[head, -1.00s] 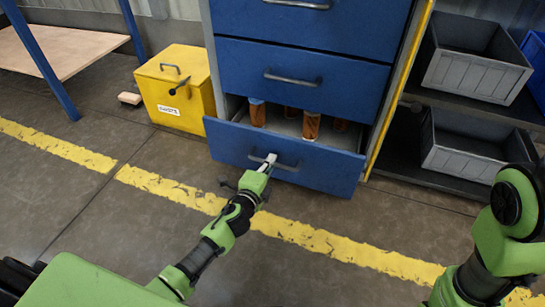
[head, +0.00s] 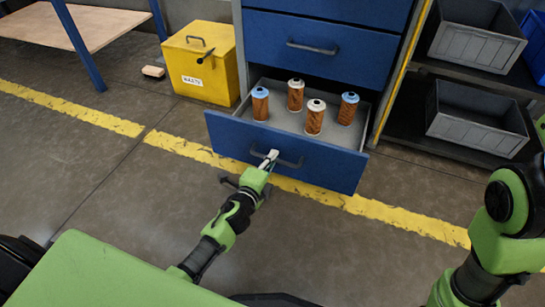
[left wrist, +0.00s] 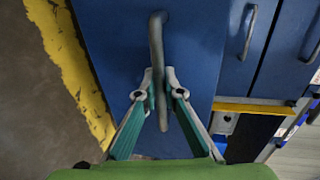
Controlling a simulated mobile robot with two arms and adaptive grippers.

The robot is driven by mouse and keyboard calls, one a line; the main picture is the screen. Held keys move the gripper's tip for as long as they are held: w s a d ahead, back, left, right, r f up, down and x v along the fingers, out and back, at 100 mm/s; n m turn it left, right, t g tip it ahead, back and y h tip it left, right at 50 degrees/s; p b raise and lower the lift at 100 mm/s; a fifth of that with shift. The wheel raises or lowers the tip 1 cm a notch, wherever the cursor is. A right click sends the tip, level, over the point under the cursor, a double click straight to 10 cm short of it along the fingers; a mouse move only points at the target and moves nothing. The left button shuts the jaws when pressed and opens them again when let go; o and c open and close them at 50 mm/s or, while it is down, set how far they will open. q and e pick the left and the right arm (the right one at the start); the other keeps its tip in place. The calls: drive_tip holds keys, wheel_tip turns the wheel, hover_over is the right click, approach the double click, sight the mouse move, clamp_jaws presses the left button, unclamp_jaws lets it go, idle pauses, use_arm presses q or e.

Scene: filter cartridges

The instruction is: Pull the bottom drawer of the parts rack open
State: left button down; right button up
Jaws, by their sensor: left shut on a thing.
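The bottom drawer (head: 230,139) of the blue parts rack (head: 330,20) stands well out from the rack. Inside it several orange filter cartridges stand upright, two with blue tops (head: 260,104) and two with white tops (head: 315,117). My left gripper (head: 268,160) is shut on the drawer's grey bar handle (head: 291,163). In the left wrist view its two fingers (left wrist: 160,92) close around the handle (left wrist: 156,40), which runs up the blue drawer front (left wrist: 110,50). My right arm shows at the right edge of the head view, but its gripper is out of the picture.
Grey bins (head: 476,118) sit on dark shelves at the right. The floor in front of the drawer, crossed by a yellow line (head: 400,217), is clear.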

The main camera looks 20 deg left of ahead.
idle(0.3)
use_arm(q)
drive_tip(key=c, duration=2.2)
unclamp_jaws()
drive_tip(key=shift+o, duration=0.2)
drive_tip(key=shift+s, duration=0.1)
drive_tip(key=v, duration=1.2)
